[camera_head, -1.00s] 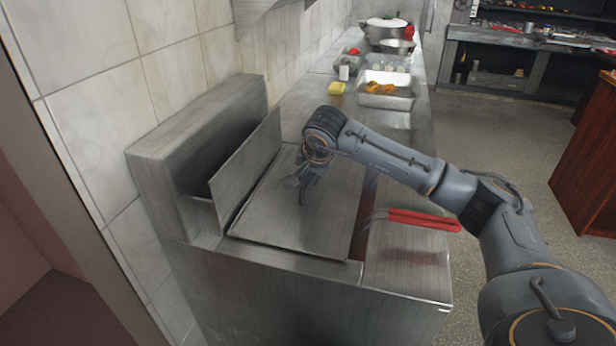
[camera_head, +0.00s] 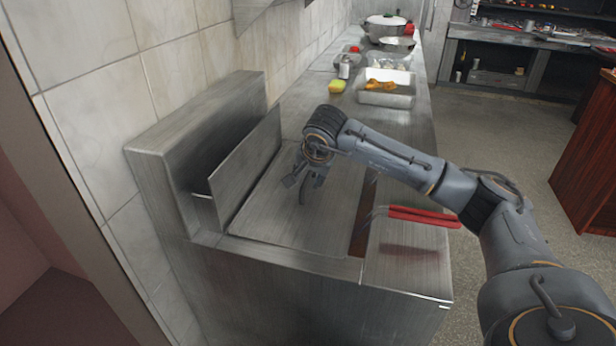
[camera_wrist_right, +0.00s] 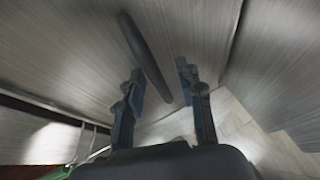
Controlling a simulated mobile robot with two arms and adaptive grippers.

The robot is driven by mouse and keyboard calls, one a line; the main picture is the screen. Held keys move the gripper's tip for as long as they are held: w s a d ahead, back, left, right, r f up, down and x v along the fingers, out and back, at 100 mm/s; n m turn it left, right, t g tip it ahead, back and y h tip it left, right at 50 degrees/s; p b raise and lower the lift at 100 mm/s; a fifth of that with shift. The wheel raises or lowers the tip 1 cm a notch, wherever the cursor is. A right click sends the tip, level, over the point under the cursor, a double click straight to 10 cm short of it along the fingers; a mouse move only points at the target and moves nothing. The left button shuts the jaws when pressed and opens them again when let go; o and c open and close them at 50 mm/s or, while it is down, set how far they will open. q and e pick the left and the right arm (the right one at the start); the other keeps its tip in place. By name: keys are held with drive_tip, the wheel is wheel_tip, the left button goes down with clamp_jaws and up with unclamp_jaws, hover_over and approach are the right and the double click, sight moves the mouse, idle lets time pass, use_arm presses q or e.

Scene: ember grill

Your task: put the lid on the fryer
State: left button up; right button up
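The lid is a flat steel plate (camera_head: 285,222) lying over the fryer's top (camera_head: 290,264). A brown strip of the fryer (camera_head: 361,228) shows along the lid's right edge. The lid's dark bar handle (camera_head: 303,191) stands up from the plate, partly behind my fingers. My right gripper (camera_head: 305,180) is over the lid at the handle, with its fingers spread. In the right wrist view the handle (camera_wrist_right: 147,55) runs slanting toward the gap between the open fingers (camera_wrist_right: 165,85), with space visible beside it. My left gripper is not in view.
A tilted steel panel (camera_head: 243,168) stands at the left of the lid, before a raised steel back. Red-handled baskets (camera_head: 420,217) lie to the right. Farther along the counter are a yellow sponge (camera_head: 337,87), a food tray (camera_head: 386,98) and a pot (camera_head: 385,27).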

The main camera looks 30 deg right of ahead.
drive_tip(key=shift+f, duration=0.1)
drive_tip(key=v, duration=1.2)
